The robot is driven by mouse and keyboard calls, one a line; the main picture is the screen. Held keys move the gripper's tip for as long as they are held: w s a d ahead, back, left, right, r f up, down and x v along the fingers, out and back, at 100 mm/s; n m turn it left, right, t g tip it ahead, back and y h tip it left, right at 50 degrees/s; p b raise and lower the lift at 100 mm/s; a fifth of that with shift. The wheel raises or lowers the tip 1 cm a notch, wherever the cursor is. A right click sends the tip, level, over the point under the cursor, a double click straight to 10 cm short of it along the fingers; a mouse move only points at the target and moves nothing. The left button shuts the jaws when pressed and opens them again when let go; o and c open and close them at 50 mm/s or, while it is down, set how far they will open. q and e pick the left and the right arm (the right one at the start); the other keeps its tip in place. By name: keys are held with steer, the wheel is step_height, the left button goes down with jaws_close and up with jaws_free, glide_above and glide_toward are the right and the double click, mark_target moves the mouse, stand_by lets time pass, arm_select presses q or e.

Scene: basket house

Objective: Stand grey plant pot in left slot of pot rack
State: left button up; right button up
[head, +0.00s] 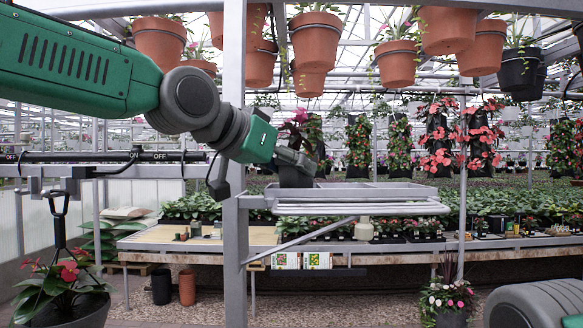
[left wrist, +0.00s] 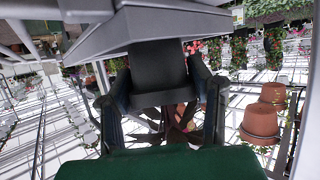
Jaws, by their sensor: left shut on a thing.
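The dark grey plant pot (head: 294,177) holds a plant with dark reddish leaves. It is upright at the left end of the pot rack (head: 385,187), a grey metal frame on a post. My left gripper (head: 296,158) is shut on the pot from the left. In the left wrist view, which is upside down, the gripper's two fingers (left wrist: 164,103) lie on either side of the pot (left wrist: 158,70). The pot's lower end meets the rack's grey rim (left wrist: 135,32) there. I cannot tell whether its base is inside the left slot. My right gripper is out of view.
A grey upright post (head: 234,150) stands just left of the rack, below my left arm. Terracotta pots (head: 315,40) hang overhead. A planting bench (head: 200,238) with seedlings stands behind. A dark hanging pot with red flowers (head: 65,305) is at lower left.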

arm_select(q)
steer(key=o, duration=1.1)
steer(key=shift+w+f, duration=0.1)
steer(key=shift+f, duration=0.05)
steer(key=shift+o, duration=0.6)
steer(key=shift+w, duration=0.15)
steer(key=shift+a, duration=0.1)
steer(key=shift+s+a+r, duration=0.1)
steer(key=shift+s+r, duration=0.1)
steer(key=shift+r, duration=0.05)
steer(key=b+v, duration=0.3)
steer(key=v, duration=0.8)
steer(key=shift+s+a, duration=0.3)
steer(key=shift+d, duration=0.2)
